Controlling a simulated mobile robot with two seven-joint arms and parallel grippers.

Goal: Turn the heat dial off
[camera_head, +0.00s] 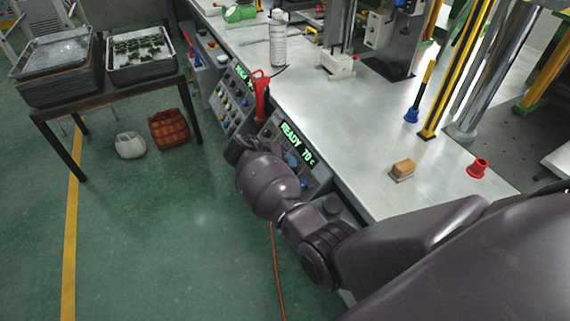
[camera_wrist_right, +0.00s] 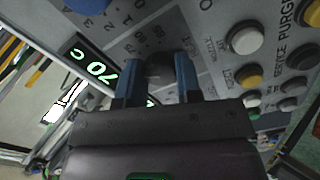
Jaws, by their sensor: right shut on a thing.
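The heat dial (camera_wrist_right: 158,68) is a dark knob on the grey control panel (camera_wrist_right: 215,35), with a printed scale around it. In the right wrist view, the blue fingers of my right gripper (camera_wrist_right: 160,82) stand on either side of the dial and are shut on it. The fingers hide part of the dial, so its exact setting cannot be read. In the head view my right arm hides the dial. A green display (camera_head: 297,143) on the panel reads READY 70 c. My left gripper is not in view.
Coloured push buttons, including a white one (camera_wrist_right: 245,40), sit close beside the fingers. A red-handled tool (camera_head: 261,95) stands at the panel edge. A tan block (camera_head: 403,169) and a red cup-like piece (camera_head: 478,167) stand on the metal worktop (camera_head: 350,125).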

